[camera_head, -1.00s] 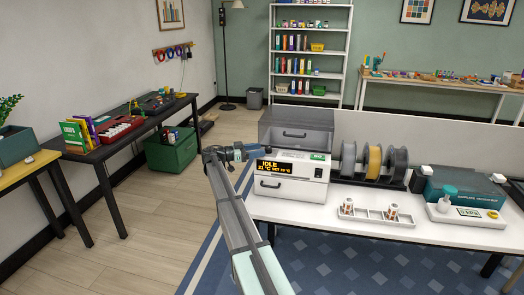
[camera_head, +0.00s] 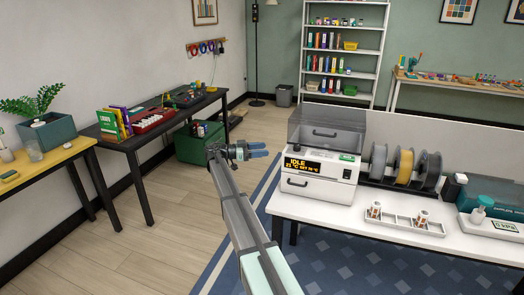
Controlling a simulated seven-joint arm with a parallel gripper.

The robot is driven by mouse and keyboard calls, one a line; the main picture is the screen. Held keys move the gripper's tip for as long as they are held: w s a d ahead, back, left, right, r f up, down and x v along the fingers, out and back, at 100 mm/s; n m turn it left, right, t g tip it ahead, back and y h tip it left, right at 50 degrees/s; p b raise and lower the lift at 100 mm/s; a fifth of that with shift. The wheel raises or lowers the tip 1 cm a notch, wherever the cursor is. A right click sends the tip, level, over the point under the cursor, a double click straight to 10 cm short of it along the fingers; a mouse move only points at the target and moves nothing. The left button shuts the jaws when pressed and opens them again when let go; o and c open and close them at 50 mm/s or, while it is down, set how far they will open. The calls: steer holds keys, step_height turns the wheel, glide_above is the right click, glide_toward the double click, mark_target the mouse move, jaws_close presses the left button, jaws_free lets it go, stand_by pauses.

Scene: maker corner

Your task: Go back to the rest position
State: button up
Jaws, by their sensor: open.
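My gripper (camera_head: 258,150) is at the end of my outstretched arm, near the middle of the view. It is in the air just left of the white machine with the IDLE display (camera_head: 317,177). Its blue fingers point right, and I see nothing held between them. The gap between the fingers is small in this view.
A white worktable (camera_head: 350,220) holds the machine, filament spools (camera_head: 402,166) and a tray with small cups (camera_head: 405,226). A dark table (camera_head: 150,132) with books and a green box (camera_head: 200,143) are at left. Open floor (camera_head: 165,230) lies between.

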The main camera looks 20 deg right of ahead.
stand_by(0.3)
steer(key=s+a+f+n+t+y, duration=0.2)
steer(key=s+a+f+n+y, duration=0.35)
steer(key=f, duration=0.55)
steer(key=s+a+f+n+t+y, duration=0.1)
steer(key=s+a+f+n+y, duration=0.25)
steer(key=s+f+n, duration=0.55)
steer(key=s+a+f+n+t+y, duration=0.2)
steer(key=s+a+f+n+y, duration=0.25)
steer(key=f, duration=0.95)
steer(key=s+a+f+n+g+y, duration=0.1)
steer(key=s+a+f+y, duration=0.1)
steer(key=s+a+f, duration=0.55)
steer(key=s+a+f+n+g+y, duration=0.15)
steer(key=s+f, duration=0.35)
steer(key=s, duration=0.6)
steer(key=s+a+f+g, duration=0.1)
steer(key=s+f, duration=0.2)
steer(key=s, duration=0.6)
steer(key=s+a+f+g, duration=0.2)
steer(key=s+f, duration=0.1)
steer(key=s, duration=0.7)
steer(key=s+a+f+g, duration=0.1)
steer(key=s+f, duration=0.1)
steer(key=s, duration=0.8)
steer(key=shift+a+f+g, duration=0.3)
steer(key=shift+f+g, duration=0.05)
steer(key=shift+f, duration=0.05)
